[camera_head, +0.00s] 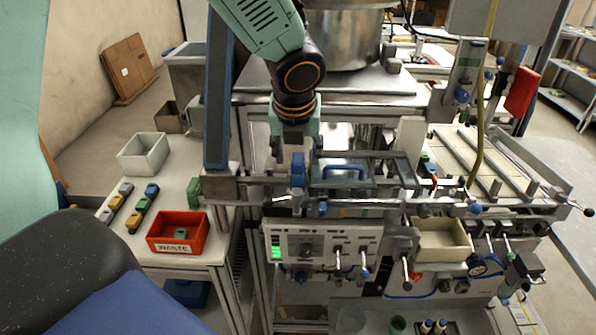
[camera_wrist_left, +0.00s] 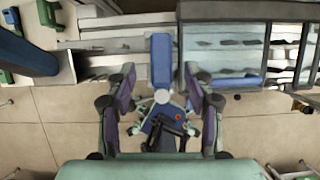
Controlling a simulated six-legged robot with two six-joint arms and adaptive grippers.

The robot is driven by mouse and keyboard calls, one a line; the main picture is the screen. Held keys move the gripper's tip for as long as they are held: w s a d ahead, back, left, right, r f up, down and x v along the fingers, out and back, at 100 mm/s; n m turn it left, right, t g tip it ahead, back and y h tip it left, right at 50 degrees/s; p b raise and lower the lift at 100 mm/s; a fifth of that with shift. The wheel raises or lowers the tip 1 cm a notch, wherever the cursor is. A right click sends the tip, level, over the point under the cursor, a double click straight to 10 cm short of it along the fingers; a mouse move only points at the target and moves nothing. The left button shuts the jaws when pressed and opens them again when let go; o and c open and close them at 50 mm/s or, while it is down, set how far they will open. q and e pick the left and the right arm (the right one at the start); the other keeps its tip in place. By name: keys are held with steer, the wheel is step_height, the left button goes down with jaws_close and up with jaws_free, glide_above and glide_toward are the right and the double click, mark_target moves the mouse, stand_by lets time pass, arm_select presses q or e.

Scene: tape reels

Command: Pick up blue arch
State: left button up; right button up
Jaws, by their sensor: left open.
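A blue arch-shaped bar (camera_head: 343,167) lies at the front edge of a clear-lidded box on the machine. In the left wrist view a blue bar (camera_wrist_left: 237,82) shows on the right, outside the fingers. My left gripper (camera_head: 297,146) points down over the machine, above and left of the arch. In the wrist view its two fingers (camera_wrist_left: 160,84) are apart, with nothing held between them. An upright blue block (camera_head: 298,170) stands below the gripper, and a blue block (camera_wrist_left: 161,60) shows between the fingers in the wrist view. My right gripper is not in view.
A red waste bin (camera_head: 177,233) and small coloured blocks (camera_head: 133,220) are on the side table at left. A metal rail (camera_head: 400,209) runs along the machine front. A steel bowl (camera_head: 345,40) stands behind the arm. A beige tray (camera_head: 442,240) is at right.

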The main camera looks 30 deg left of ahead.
arm_select(q)
steer(key=shift+a+f, duration=0.1)
steer(key=shift+f, duration=0.8)
steer(key=shift+w+a+f, duration=0.15)
steer(key=shift+w+f, duration=0.25)
steer(key=shift+w, duration=0.3)
steer(key=shift+c, duration=0.3)
steer(key=shift+s+r, duration=0.3)
steer(key=shift+s, duration=0.2)
steer(key=c, duration=0.6)
steer(key=shift+w+f, duration=0.1)
steer(key=shift+w, duration=0.1)
jaws_close()
